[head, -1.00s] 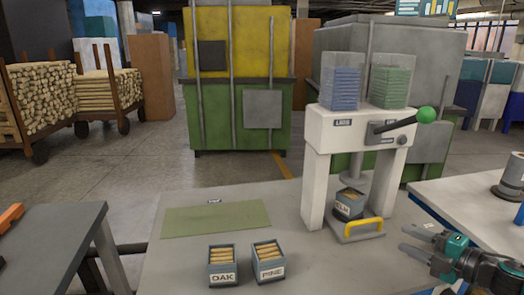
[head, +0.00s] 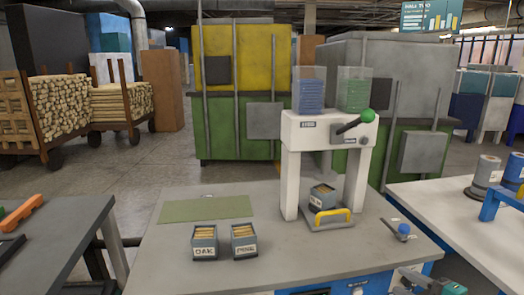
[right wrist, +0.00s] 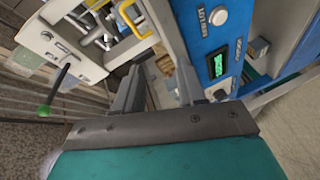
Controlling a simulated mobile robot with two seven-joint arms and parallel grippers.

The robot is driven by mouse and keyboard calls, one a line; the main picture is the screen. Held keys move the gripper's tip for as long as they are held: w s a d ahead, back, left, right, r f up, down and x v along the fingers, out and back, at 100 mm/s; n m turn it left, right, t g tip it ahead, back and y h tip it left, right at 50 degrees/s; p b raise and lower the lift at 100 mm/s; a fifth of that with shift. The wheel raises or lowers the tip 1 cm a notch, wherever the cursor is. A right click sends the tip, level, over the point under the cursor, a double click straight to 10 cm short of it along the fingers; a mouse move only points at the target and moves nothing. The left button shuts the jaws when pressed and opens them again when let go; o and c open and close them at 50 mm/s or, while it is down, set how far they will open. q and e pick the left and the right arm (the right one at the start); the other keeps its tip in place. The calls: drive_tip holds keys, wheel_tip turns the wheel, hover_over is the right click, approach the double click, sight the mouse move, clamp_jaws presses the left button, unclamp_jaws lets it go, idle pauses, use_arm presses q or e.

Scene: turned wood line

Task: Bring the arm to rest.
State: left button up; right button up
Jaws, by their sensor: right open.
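My right gripper (head: 398,282) shows at the bottom right of the head view, low by the front edge of the grey work table (head: 290,262), partly cut off by the frame. In the right wrist view its two grey fingers (right wrist: 158,88) are apart, with nothing held between them. The blue front of the bench with a green display (right wrist: 217,65) lies beyond the fingers. My left gripper is not in view.
The OAK box (head: 204,243) and PINE box (head: 244,241) stand near a green mat (head: 206,209). A blue-ended item (head: 401,230) lies at the right.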

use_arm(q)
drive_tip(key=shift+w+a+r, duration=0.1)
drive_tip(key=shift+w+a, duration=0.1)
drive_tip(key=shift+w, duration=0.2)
use_arm(e)
drive_tip(key=s+a+f+m+g+h, duration=0.3)
drive_tip(key=s+a+f+m+h, duration=0.1)
drive_tip(key=s+a+f+m, duration=1)
drive_tip(key=s+a+m, duration=0.2)
drive_tip(key=s+a, duration=0.2)
drive_tip(key=a, duration=0.1)
drive_tip(key=shift+m+g+h, duration=0.4)
